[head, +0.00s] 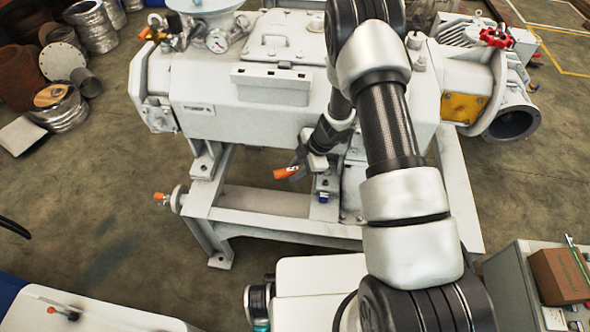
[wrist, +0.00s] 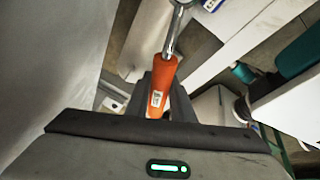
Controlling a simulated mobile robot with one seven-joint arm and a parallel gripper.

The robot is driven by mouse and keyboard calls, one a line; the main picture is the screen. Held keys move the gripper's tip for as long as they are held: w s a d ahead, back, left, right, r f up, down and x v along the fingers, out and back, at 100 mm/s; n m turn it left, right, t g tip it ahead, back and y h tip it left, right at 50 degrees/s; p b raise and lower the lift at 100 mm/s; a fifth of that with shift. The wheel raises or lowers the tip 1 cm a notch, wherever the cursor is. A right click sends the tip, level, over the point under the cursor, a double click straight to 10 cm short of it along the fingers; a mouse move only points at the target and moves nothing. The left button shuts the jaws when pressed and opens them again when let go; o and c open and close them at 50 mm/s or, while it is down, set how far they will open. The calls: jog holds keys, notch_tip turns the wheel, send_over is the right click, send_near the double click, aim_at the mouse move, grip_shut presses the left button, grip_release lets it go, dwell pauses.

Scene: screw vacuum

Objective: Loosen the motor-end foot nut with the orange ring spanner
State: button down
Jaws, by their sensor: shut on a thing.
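The orange ring spanner (head: 286,173) shows in the head view as an orange handle end sticking out left of my gripper (head: 312,160). In the wrist view, my gripper (wrist: 160,90) is shut on the orange handle of the spanner (wrist: 162,82). The metal shank runs up and away to the top edge, where the ring end is cut off. In the head view a foot of the pump (head: 326,184) stands on the frame just below my gripper, with a small blue part (head: 323,198) on it. I cannot make out the foot nut or whether the ring is around it.
The white pump body (head: 210,110) stands behind and above my gripper. The white frame rail (head: 265,203) runs below it. A valve with an orange handle (head: 160,197) sits at the left. A grey cabinet (head: 515,285) with a brown box (head: 560,276) stands at lower right.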

notch_tip(320, 180, down, 6)
jog(key=b, duration=0.3)
jog(key=shift+r, duration=0.2)
jog(key=shift+p, duration=0.45)
dwell(1.0)
jog(key=shift+f+b, duration=0.4)
jog(key=shift+f, duration=0.3)
dwell(0.4)
